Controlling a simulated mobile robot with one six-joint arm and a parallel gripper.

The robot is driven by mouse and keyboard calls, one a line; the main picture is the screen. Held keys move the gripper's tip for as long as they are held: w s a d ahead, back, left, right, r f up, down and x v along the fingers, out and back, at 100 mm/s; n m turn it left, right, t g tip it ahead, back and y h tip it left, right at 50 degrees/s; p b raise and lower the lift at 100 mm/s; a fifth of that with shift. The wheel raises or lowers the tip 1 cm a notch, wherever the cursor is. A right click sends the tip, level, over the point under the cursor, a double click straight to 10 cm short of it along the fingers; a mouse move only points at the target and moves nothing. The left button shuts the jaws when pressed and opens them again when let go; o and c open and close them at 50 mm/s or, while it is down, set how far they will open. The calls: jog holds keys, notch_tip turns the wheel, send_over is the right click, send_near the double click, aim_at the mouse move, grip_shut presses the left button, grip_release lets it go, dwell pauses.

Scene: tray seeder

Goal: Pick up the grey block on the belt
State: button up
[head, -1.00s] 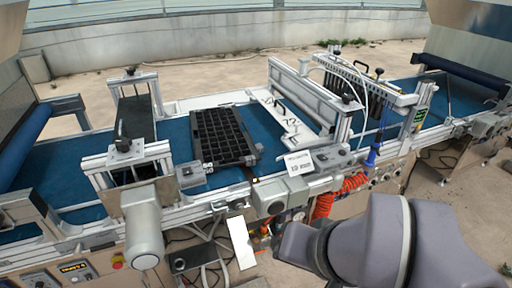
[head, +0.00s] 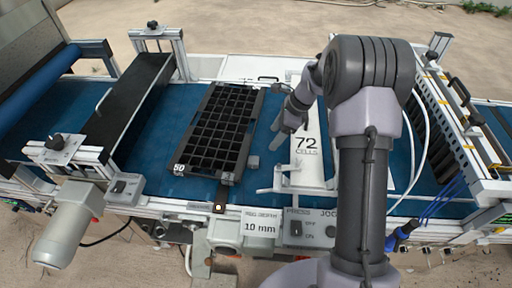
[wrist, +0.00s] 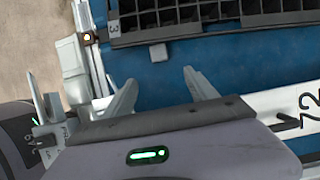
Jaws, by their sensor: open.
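The grey block (head: 253,162) is small and lies on the blue belt (head: 150,150), just right of the black cell tray's lower right edge. It also shows in the wrist view (wrist: 158,53), beside the tray's edge and beyond my fingertips. My gripper (head: 280,128) is open and empty, above the belt to the right of the tray. In the wrist view its two fingers (wrist: 159,80) are spread, with the block ahead of the gap between them and apart from both.
The black tray (head: 177,167) with many cells lies close beside the block. A white plate marked "72 cells" (head: 306,172) stands to the right. A dark crossbar (head: 128,100) spans the belt on the left. A control box (head: 308,228) lines the front rail.

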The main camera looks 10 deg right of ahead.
jog(key=b, duration=0.2)
send_near(254, 160)
jog(key=x, duration=0.1)
jog(key=b+x, duration=0.1)
jog(key=x, duration=0.1)
jog(key=shift+s+f, duration=0.25)
jog(key=shift+s, duration=0.1)
jog(key=shift+a+f, duration=0.4)
jog(key=shift+f, duration=0.15)
jog(key=b+x, duration=0.1)
jog(key=x, duration=0.1)
jog(key=w+b+x, duration=0.1)
jog(key=x, duration=0.2)
jog(key=shift+d+r, duration=0.1)
jog(key=shift+d, duration=0.05)
jog(key=shift+s+r, duration=0.1)
jog(key=shift+r, duration=0.05)
jog(key=shift+c, duration=0.8)
grip_shut()
